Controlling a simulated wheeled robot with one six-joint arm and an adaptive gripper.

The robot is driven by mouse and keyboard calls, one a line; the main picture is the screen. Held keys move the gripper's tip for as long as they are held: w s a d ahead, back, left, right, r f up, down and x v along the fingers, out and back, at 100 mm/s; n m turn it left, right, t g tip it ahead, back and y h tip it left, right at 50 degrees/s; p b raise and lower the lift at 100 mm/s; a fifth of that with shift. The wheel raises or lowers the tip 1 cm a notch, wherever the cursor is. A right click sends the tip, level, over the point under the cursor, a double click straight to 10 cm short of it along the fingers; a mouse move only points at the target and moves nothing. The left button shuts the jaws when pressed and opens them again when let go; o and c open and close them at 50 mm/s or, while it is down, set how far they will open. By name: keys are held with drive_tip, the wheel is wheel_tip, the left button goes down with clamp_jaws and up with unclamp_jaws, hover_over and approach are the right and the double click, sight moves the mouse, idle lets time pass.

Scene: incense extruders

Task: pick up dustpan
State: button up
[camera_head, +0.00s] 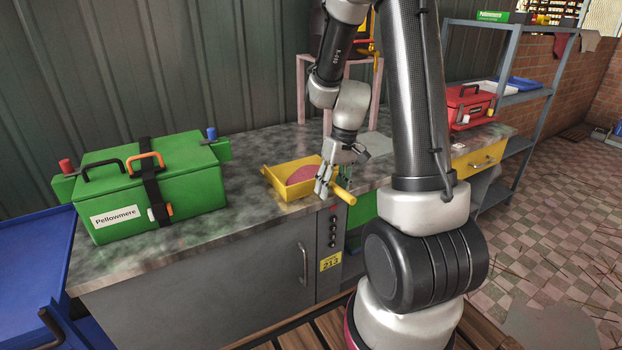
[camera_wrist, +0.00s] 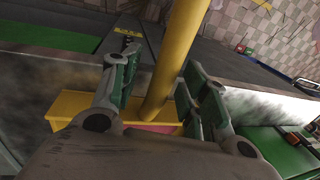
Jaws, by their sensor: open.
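The yellow dustpan (camera_head: 273,178) lies on the counter, with a pink area showing inside its pan. Its round yellow handle (camera_head: 344,195) points to the front right, out over the counter's front edge. My gripper (camera_head: 332,182) is at the handle from above, its fingers spread. In the wrist view the handle (camera_wrist: 178,60) passes between the two green-padded fingers of my open gripper (camera_wrist: 160,72), with a visible gap on at least the right side. The pan (camera_wrist: 66,106) shows below, partly hidden by the gripper.
A green case (camera_head: 185,205) stands on the counter (camera_head: 150,245) to the left. A red toolbox (camera_head: 467,105) is at the right back. A pink frame (camera_head: 301,90) stands behind my gripper. The counter between the green case and the dustpan is clear.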

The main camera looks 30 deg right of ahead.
clamp_jaws()
drive_tip(key=shift+r, duration=0.1)
